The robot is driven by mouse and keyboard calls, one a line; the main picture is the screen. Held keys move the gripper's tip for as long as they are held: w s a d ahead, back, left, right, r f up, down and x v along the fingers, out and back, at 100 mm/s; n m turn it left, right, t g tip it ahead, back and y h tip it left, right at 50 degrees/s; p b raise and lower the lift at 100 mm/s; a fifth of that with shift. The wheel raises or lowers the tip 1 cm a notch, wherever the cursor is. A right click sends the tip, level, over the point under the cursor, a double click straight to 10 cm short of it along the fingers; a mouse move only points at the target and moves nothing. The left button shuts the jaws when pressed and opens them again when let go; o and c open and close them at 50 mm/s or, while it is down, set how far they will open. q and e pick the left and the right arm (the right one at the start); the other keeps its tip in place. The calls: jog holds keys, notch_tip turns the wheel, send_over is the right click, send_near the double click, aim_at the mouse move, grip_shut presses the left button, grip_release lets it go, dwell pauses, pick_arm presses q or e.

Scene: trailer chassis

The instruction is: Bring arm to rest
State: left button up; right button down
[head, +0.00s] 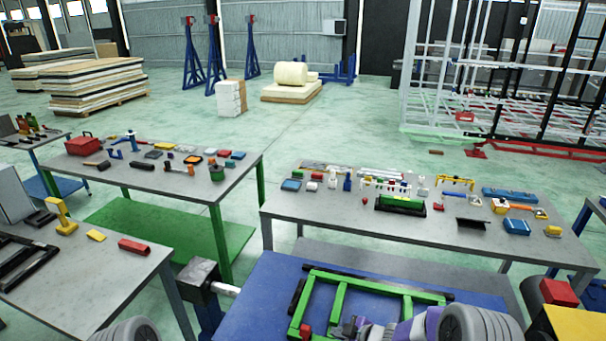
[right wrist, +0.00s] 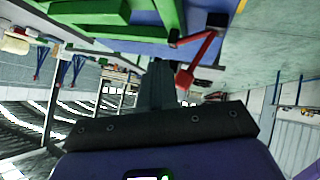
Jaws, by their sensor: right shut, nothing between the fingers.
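My right gripper (head: 360,327) is low in the head view, over the blue table by the green frame. Its fingers are together with nothing held, and the right wrist view shows them end-on as a grey block (right wrist: 160,88) beyond the dark bracket. The green frame (head: 338,308) has black bars and lies on the blue table (head: 252,300). The frame also shows at the top of the right wrist view (right wrist: 115,25). My left gripper is not seen; only a grey joint of my left arm shows at the bottom left.
A grey table (head: 330,222) with many small parts stands ahead right; another (head: 180,180) stands ahead left. A nearer table (head: 85,290) at left holds a yellow tool (head: 63,218) and a red block (head: 133,246). Open green floor (head: 300,125) lies beyond.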

jog(key=s+f+m, duration=0.1)
jog(key=s+f, duration=0.1)
jog(key=s+f+m, duration=0.1)
jog(key=f+m, duration=0.1)
jog(key=s+f+m+h, duration=0.1)
jog(key=s+m, duration=0.1)
jog(key=shift+s+a+f+g, duration=0.3)
jog(key=shift+a+f+g, duration=0.05)
jog(key=shift+f+g, duration=0.05)
jog(key=s+a+f+m+g+h, duration=0.1)
jog(key=s+f+m+g, duration=0.2)
jog(key=s, duration=0.5)
jog(key=s+f+m+g, duration=0.1)
jog(key=s+f+m, duration=0.2)
jog(key=s+m, duration=0.35)
jog(key=s+a+f+m+g+h, duration=0.1)
jog(key=s+f+m+g, duration=0.15)
jog(key=s, duration=0.65)
notch_tip(320, 180, down, 20)
jog(key=w+b, duration=0.1)
jog(key=b, duration=1.8)
jog(key=shift+d+r+t+b, duration=0.25)
jog(key=shift+d+t+b, duration=0.05)
jog(key=shift+d+t, duration=0.1)
